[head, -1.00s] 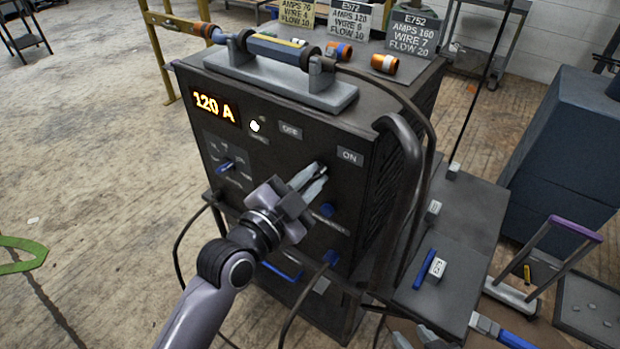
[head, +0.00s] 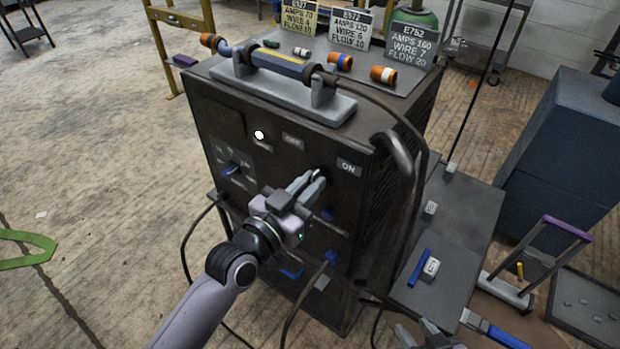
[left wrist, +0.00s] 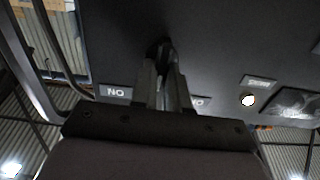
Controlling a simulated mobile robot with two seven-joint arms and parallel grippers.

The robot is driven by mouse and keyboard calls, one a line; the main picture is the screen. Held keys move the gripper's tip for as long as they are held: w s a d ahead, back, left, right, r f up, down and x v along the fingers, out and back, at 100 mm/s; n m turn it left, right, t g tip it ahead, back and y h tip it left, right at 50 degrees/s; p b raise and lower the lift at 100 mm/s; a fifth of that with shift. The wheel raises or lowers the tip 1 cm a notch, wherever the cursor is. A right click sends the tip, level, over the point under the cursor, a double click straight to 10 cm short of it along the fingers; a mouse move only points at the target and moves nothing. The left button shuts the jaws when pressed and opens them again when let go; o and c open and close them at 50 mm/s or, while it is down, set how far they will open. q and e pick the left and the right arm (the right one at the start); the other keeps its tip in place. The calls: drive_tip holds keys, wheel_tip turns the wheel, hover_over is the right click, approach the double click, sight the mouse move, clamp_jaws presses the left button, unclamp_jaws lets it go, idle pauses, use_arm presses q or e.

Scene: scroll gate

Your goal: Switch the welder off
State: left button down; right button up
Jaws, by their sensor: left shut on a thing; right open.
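The welder (head: 290,165) is a dark box with a front panel. Its display (head: 216,117) is dark, and a white lamp (head: 259,135) sits beside it. An OFF label (head: 293,141) and an ON label (head: 348,168) are on the panel. My left gripper (head: 314,181) is at the panel below these labels, shut on a dark switch (left wrist: 158,46), mostly hidden by the fingers in the head view. The left wrist view shows the fingers (left wrist: 164,82) around it, with labels on both sides. My right gripper (head: 425,338) is open at the bottom edge, partly cut off.
A torch (head: 275,62) rests in a cradle on top of the welder, near orange nozzles (head: 383,75) and setting cards (head: 410,42). Cables hang before the panel. A side shelf (head: 455,225) and a blue cabinet (head: 560,150) stand right. Floor at left is mostly clear.

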use_arm(q)
drive_tip(key=n+p, duration=0.1)
drive_tip(key=n, duration=0.6)
drive_tip(key=shift+w+a+n+p, duration=0.2)
drive_tip(key=shift+n+p, duration=0.15)
drive_tip(key=shift+n, duration=0.35)
drive_tip(key=c, duration=1.1)
unclamp_jaws()
drive_tip(key=shift+f, duration=0.1)
drive_tip(key=shift+v, duration=3.6)
